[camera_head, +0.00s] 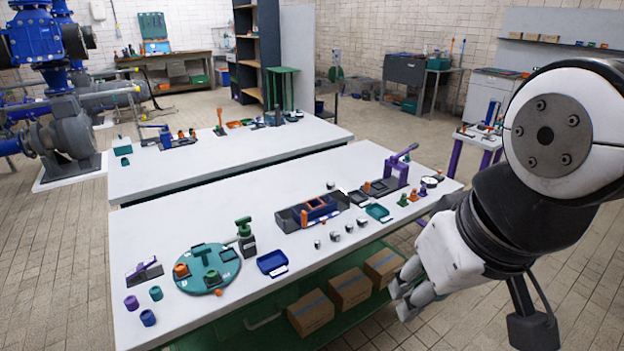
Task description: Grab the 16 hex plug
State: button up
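Several small silvery metal pieces stand in a loose row on the near white table, in front of a dark tray with orange and blue parts. They look like the hex plugs, among them a middle one (335,237) and one further right (361,221). They are too small to read a size, so I cannot tell which is the 16. My gripper (401,296) hangs at the right, beyond the table's front edge and apart from the plugs. Its fingers look spread, with nothing between them.
Cardboard boxes (350,289) sit on the shelf below. A second table (240,147) stands behind.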

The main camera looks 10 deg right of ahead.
aim_at(349, 228)
jog(key=z, duration=0.2)
jog(key=i+l, duration=0.2)
jog(key=l, duration=0.15)
jog(key=i+l+u, duration=0.15)
jog(key=i+l, duration=0.3)
jog(key=l, duration=0.25)
jog(key=i+l+u, duration=0.15)
jog(key=l, duration=0.2)
jog(key=i+l, duration=0.2)
jog(key=l, duration=0.2)
